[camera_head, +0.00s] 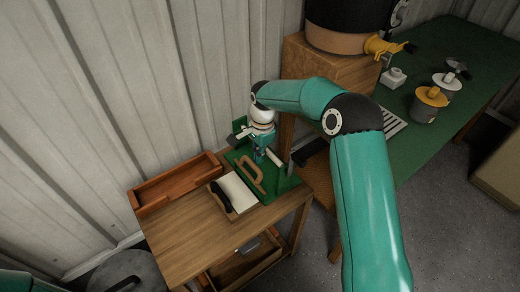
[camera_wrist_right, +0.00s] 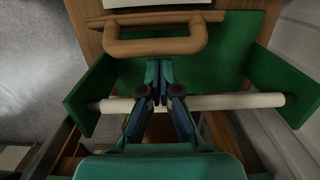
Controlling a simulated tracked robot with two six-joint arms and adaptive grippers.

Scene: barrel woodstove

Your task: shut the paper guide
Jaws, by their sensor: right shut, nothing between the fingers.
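What looks like the paper guide, a tan wooden bar with a looped handle (camera_head: 252,173), sits on a green holder (camera_head: 284,187) on the small wooden table. Its handle (camera_wrist_right: 155,48) also shows at the top of the right wrist view. A white rod (camera_wrist_right: 240,101) crosses between the green holder's side walls (camera_wrist_right: 88,92). A white paper sheet (camera_head: 238,190) lies beside the wooden bar. My right gripper (camera_wrist_right: 159,74) is shut and empty over the green holder, its tips just short of the handle; I cannot tell whether they touch. My left gripper is out of view.
A long open wooden tray (camera_head: 176,186) stands along the table's wall side. An open drawer (camera_head: 247,262) is below the tabletop (camera_head: 190,237). A green bench (camera_head: 450,80) with pots (camera_head: 429,104) stands to the right. The corrugated wall (camera_head: 110,90) is close behind.

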